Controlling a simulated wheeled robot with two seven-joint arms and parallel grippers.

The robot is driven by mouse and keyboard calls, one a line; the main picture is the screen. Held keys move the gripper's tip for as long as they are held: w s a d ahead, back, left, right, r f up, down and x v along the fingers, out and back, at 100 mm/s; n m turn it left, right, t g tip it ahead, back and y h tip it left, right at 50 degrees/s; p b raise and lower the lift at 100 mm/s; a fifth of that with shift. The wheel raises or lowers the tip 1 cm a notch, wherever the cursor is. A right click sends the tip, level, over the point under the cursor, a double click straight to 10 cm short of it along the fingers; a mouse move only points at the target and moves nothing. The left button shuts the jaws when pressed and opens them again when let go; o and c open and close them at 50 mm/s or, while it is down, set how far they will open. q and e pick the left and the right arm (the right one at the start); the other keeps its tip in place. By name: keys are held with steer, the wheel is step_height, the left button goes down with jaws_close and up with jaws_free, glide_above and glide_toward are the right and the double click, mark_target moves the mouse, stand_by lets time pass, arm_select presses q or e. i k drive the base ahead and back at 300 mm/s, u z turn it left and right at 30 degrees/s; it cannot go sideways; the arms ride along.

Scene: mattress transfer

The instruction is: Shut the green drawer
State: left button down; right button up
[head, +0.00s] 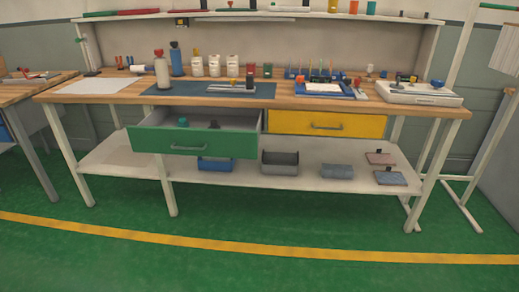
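The green drawer (165,141) hangs under the left half of the workbench top and is pulled out toward me. Neither of my grippers shows in the head view.
The wooden workbench (300,101) carries bottles, a dark mat and trays. A lower shelf (130,160) holds bins and flat items. Another table (30,84) stands at the left. The green floor (250,220) in front is clear, crossed by a yellow line (240,245).

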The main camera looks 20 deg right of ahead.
mark_target(238, 136)
steer(key=z, duration=0.8)
steer(key=i, duration=0.8)
steer(key=z, duration=0.45)
